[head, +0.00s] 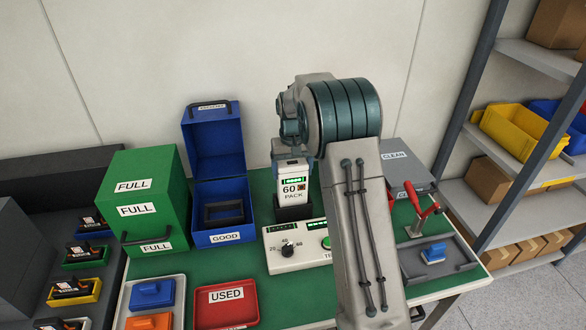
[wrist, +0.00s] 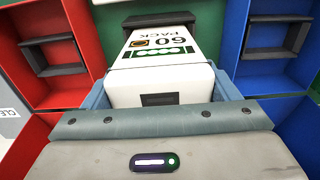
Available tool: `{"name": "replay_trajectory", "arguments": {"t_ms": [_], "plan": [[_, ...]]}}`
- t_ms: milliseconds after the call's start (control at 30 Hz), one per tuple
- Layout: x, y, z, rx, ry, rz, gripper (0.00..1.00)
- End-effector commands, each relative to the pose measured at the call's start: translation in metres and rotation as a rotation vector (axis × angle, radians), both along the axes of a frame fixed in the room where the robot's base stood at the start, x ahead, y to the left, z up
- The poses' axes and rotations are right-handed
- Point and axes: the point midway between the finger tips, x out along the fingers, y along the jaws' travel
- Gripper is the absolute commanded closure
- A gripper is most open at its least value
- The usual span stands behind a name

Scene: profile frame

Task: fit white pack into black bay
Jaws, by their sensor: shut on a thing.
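The white pack (head: 292,188), labelled "60 PACK" with a green light strip, is upright in the head view. My gripper (head: 293,168) is shut on its upper part from above. In the wrist view the pack (wrist: 158,65) sits between the two blue-grey fingers (wrist: 160,92). The black bay (head: 293,213) is directly below the pack, behind the tester panel. In the wrist view a dark edge of the bay (wrist: 160,19) shows beyond the pack's far end. I cannot tell whether the pack's lower end is inside the bay or just above it.
The tester panel (head: 297,255) with a knob and green button stands in front. A blue GOOD box (head: 221,194) and a green FULL box (head: 145,190) are left. A red USED tray (head: 227,315) is at the front. A red-handled clamp (head: 425,213) is right of my arm.

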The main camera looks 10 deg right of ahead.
Motion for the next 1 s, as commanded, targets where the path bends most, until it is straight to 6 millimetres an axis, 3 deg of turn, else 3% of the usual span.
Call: {"name": "replay_trajectory", "arguments": {"t_ms": [333,367,400,733,867,1000], "plan": [[0.000,0.000,0.000,0.000,-0.002,0.000,0.77],[0.000,0.000,0.000,0.000,-0.002,0.000,0.10],[0.000,0.000,0.000,0.000,-0.002,0.000,0.00],[0.000,0.000,0.004,0.000,0.000,0.000,0.00],[0.001,0.000,0.022,0.000,-0.003,0.000,0.00],[0.001,0.000,0.054,0.000,-0.007,0.000,0.00]]}}
